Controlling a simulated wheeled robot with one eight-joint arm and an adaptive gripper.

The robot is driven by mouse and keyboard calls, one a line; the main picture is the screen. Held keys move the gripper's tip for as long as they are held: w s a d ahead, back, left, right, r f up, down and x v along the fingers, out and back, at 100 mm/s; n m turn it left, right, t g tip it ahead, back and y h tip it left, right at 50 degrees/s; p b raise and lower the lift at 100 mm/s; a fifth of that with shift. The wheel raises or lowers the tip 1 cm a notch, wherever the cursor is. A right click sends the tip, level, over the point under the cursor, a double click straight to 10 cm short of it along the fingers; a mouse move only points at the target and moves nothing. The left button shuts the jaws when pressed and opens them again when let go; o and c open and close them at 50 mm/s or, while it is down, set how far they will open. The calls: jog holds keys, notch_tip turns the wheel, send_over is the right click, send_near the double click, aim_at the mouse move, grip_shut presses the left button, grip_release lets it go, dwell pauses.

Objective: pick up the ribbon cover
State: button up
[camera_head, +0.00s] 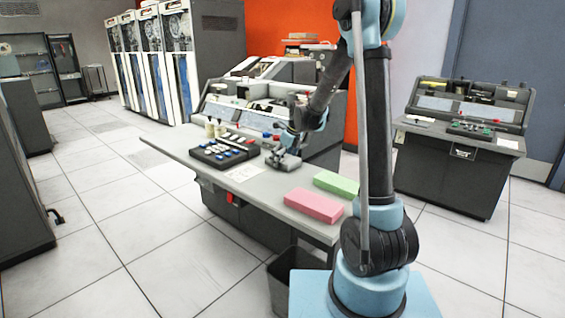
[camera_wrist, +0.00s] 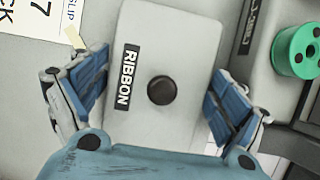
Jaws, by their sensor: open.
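The ribbon cover (camera_wrist: 185,40) is a light grey plate with a black RIBBON label (camera_wrist: 127,77) and a dark round knob (camera_wrist: 162,90). In the wrist view it lies in the middle, below my gripper (camera_wrist: 158,95). My gripper is open, with one blue-padded finger to the left of the knob and the other to the right. I cannot tell whether the fingers touch the cover. In the head view my gripper (camera_head: 286,158) is low over the machine desk, and the cover is too small to make out there.
A green spool (camera_wrist: 297,50) is at the right of the wrist view. In the head view a keyboard (camera_head: 222,150) lies left of my gripper. A pink card stack (camera_head: 314,205) and a green card stack (camera_head: 337,183) lie on the desk to the right. A bin stands below.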

jog(key=shift+c, duration=0.2)
jog(key=c, duration=0.8)
jog(key=shift+c, duration=0.2)
jog(key=shift+r, duration=0.1)
jog(key=shift+r, duration=6.45)
